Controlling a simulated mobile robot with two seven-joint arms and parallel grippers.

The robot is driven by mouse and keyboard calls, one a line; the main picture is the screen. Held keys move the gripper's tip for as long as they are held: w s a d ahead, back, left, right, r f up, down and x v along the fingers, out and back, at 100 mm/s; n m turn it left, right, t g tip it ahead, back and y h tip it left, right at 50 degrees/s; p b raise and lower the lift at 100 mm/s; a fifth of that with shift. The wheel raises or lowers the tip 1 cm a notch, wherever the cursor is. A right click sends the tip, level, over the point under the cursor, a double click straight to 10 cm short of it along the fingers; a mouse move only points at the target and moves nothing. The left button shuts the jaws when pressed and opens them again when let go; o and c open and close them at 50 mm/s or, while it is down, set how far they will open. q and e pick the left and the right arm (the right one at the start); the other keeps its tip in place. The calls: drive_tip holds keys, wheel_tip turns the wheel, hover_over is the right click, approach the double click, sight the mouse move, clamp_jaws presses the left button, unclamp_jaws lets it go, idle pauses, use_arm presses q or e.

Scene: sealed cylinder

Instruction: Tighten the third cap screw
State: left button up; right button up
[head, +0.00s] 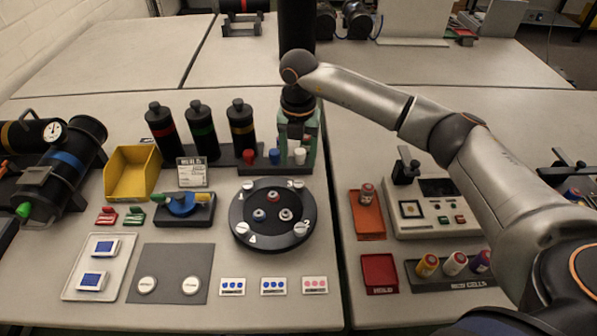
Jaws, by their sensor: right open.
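A round black cap (270,243) lies on the table, with silver screws near its rim beside white numbers. The third screw (299,184) is at its upper right, by the number 3. The first screw (246,186) is upper left, the second (301,230) lower right and the fourth (242,228) lower left. Whether any screw is tight cannot be seen. My right gripper (297,128) points down behind the cap, at a green and grey body at the right end of a black rack. It is open; its fingertips are hard to make out. My left gripper is out of view.
A yellow bin (131,174) is farther left. Small cards (272,286) lie in front of the cap. A grey device (437,207) stands on the right table.

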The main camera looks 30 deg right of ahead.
wheel_tip(320, 180, up, 5)
drive_tip(key=shift+r, duration=0.15)
idle(0.6)
